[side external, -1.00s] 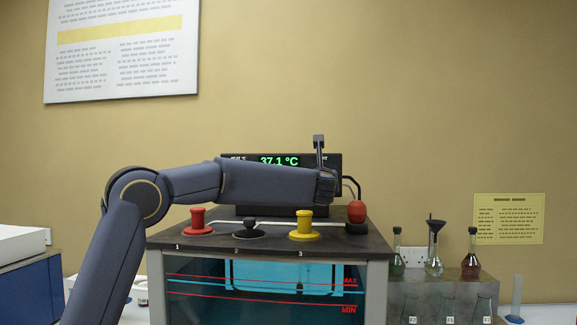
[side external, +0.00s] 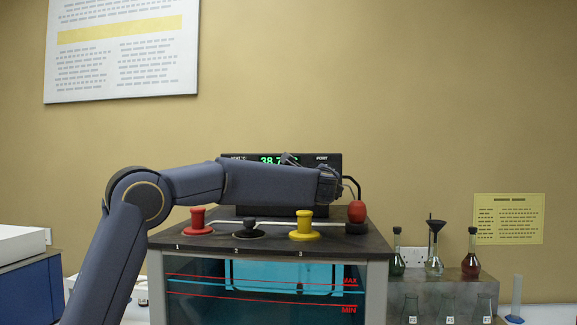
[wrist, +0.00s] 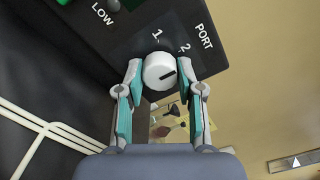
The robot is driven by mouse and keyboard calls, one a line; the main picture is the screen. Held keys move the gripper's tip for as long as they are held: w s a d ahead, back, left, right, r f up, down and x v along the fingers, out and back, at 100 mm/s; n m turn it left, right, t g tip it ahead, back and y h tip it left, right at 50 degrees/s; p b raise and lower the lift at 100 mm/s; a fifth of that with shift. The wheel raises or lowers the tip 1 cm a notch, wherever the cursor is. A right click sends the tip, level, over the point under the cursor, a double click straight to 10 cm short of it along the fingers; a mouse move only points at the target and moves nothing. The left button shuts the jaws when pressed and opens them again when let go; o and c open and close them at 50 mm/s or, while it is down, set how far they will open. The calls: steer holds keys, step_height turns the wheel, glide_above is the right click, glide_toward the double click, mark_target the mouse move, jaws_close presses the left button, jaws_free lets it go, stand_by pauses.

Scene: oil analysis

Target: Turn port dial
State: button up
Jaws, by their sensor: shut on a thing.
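The port dial (wrist: 159,71) is a round white knob with a short dark mark on its face, on a black panel (wrist: 199,67) labelled PORT, with the numbers 1 and 2 beside it in the wrist view. The mark lies on the right half of the face, not clearly lined up with either number. My gripper (wrist: 161,77) is shut on the dial, one finger on each side. In the side view my gripper (side external: 329,184) is at the right end of the display unit (side external: 335,160), and the dial is hidden there.
Below the unit, the bath's dark lid (side external: 270,238) carries red (side external: 197,222), black (side external: 248,229) and yellow (side external: 304,225) knobs. A red bulb (side external: 356,211) stands close right of my gripper. Glass flasks (side external: 433,262) stand farther right.

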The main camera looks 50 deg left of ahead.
steer(key=n, duration=1.2)
steer(key=shift+r, duration=0.1)
stand_by(0.5)
steer(key=o, duration=1.2)
steer(key=shift+c, duration=0.2)
steer(key=v, duration=1.2)
